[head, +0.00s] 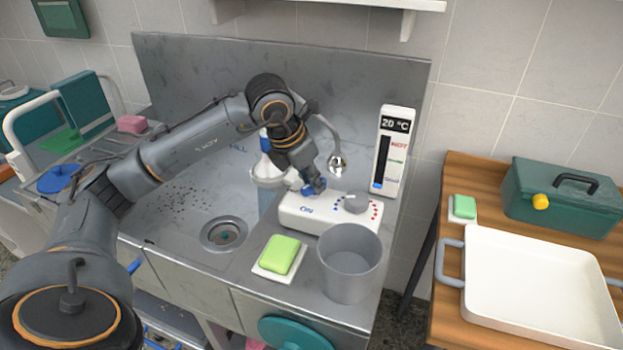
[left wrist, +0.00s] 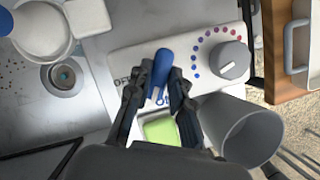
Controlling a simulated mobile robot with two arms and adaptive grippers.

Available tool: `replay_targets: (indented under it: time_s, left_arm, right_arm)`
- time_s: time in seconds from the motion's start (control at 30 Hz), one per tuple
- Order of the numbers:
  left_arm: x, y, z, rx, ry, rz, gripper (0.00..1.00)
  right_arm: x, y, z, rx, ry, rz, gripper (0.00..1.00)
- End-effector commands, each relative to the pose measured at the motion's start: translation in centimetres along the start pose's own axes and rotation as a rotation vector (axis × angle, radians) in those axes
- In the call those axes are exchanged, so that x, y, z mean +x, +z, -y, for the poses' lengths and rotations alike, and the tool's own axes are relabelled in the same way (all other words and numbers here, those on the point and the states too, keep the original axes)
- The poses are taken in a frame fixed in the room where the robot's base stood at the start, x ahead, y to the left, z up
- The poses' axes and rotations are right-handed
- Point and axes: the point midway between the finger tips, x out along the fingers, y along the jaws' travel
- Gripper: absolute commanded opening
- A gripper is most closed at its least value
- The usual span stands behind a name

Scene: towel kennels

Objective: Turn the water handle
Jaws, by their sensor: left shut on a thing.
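The white control panel (head: 322,214) stands on the metal sink counter. In the left wrist view it carries a blue handle (left wrist: 163,66) between an OFF label and a partly hidden ON label. My left gripper (head: 311,188) is at the handle's end of the panel. In the left wrist view its two dark fingers (left wrist: 160,80) are shut on the blue handle, one on each side. The handle is mostly hidden in the head view. A grey dial (left wrist: 234,60) with red and blue dots sits beside it. My right gripper is not in view.
A grey bucket (head: 350,264) and a green soap on a white dish (head: 262,271) stand before the panel. A gauge reading 20 °C (head: 395,150) is behind it. The drain (head: 224,233) lies left. A wooden table (head: 445,300) with a white tray is at right.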

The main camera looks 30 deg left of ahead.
Motion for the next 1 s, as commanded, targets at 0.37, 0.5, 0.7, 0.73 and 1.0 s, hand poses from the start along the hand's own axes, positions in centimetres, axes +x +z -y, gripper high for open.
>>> replay_targets:
  time_s: [0.37, 0.5, 0.7, 0.73, 1.0]
  left_arm:
    - [0.0, 0.0, 0.0, 0.000, 0.000, 0.000, 0.43]
    - [-0.1, 0.0, 0.0, 0.000, 0.000, 0.001, 0.43]
    - [-2.2, 0.1, -0.1, 0.000, 0.002, 0.004, 0.43]
    - [-2.8, 0.1, -0.1, 0.001, 0.002, 0.005, 0.43]
    - [-8.6, 0.1, -0.1, 0.001, 0.003, 0.006, 0.43]
  right_arm:
    - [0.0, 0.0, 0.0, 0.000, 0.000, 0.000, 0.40]
    - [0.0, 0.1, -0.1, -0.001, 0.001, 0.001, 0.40]
    - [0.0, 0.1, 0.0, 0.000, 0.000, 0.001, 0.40]
    - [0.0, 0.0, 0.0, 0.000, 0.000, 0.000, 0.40]
    - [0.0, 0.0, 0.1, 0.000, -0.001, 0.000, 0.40]
